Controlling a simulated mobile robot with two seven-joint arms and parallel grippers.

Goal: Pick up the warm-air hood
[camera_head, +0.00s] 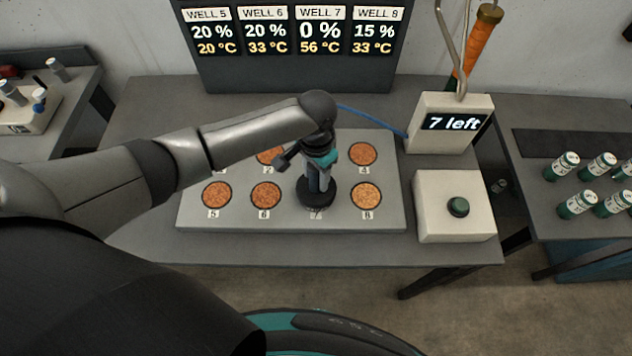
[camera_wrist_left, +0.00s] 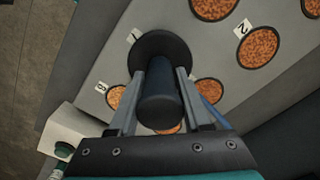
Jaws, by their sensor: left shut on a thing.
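The warm-air hood (camera_head: 316,194) is a black round disc with an upright dark handle. It covers well 7 of the grey well plate (camera_head: 388,218) in the head view; I cannot tell whether its disc rests on the plate. My left gripper (camera_head: 318,176) comes from above and is shut on the handle. In the left wrist view, the fingers of the gripper (camera_wrist_left: 160,88) lie along both sides of the hood's handle (camera_wrist_left: 158,108), with the disc beyond. The well under the hood is hidden. My right gripper is not in view.
A display board (camera_head: 290,65) behind reads well 7 at 0 % and 56 °C. A "7 left" box (camera_head: 452,125) and a box with a green button (camera_head: 458,207) stand right of the plate. Several green-white cans (camera_head: 590,185) stand on the right bench.

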